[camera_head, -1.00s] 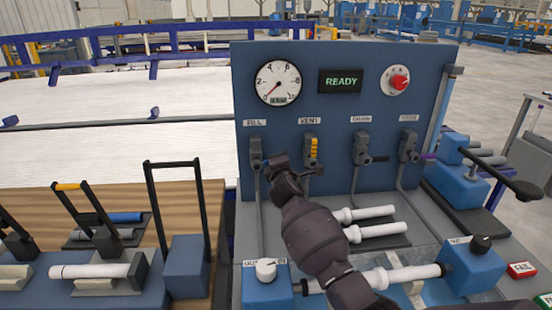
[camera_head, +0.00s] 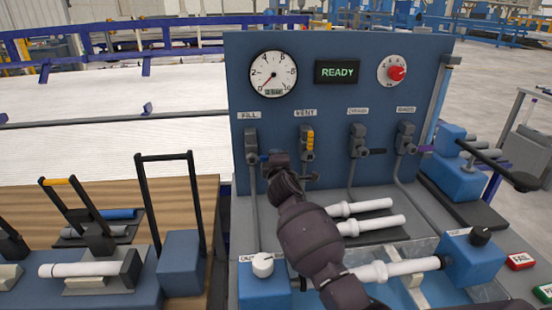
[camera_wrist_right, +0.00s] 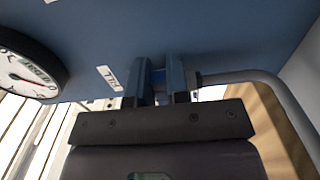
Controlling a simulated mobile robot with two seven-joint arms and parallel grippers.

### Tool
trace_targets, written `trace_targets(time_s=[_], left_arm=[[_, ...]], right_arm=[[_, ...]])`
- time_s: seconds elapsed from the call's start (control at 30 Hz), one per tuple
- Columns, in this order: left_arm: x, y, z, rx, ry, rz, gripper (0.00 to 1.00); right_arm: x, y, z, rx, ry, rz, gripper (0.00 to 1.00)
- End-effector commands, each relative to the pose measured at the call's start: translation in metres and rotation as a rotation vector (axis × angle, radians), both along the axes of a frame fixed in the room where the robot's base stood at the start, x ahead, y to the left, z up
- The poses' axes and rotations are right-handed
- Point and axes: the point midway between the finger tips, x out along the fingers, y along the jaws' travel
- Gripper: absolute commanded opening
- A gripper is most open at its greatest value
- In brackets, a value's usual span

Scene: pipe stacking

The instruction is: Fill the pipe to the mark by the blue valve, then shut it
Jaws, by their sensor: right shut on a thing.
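The fill valve (camera_head: 250,145) is on the blue panel (camera_head: 345,90), under the FILL label. A bit of its blue handle (camera_head: 264,157) shows beside my right gripper (camera_head: 278,163). In the wrist view, the fingers of my right gripper (camera_wrist_right: 161,88) are closed around the blue handle (camera_wrist_right: 159,77), which is mostly hidden between them. The white pipe (camera_head: 405,268) lies between two blue end blocks, partly hidden by my right arm. I cannot make out a fill mark on it. The gauge (camera_head: 273,74) needle points low left, and the display (camera_head: 337,72) reads READY. My left gripper is not in view.
The yellow-handled vent valve (camera_head: 307,140) is just right of my gripper. A dark-handled valve (camera_head: 358,140) and a purple-handled valve (camera_head: 405,138) follow. Two white pipes (camera_head: 365,225) lie below the panel. A red button (camera_head: 520,261) is at the lower right.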

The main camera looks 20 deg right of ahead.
Motion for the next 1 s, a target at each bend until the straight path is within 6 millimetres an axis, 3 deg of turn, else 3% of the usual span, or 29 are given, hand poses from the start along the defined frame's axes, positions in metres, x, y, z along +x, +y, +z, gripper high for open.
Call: trace_targets(time_s=[0.03,0.07,0.23,0.67,1.0], left_arm=[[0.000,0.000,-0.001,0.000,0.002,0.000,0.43],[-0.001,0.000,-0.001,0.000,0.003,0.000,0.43],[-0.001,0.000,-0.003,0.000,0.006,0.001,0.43],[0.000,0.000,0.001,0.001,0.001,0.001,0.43],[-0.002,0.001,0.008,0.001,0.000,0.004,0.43]], right_arm=[[0.000,0.000,-0.002,0.007,0.002,0.000,0.00],[0.000,0.000,-0.002,0.007,0.002,0.000,0.17],[0.000,0.000,-0.002,0.005,0.002,0.000,0.41],[-0.010,0.003,0.000,0.002,0.001,0.000,0.41],[-0.062,0.018,0.001,0.003,0.000,0.000,0.41]])
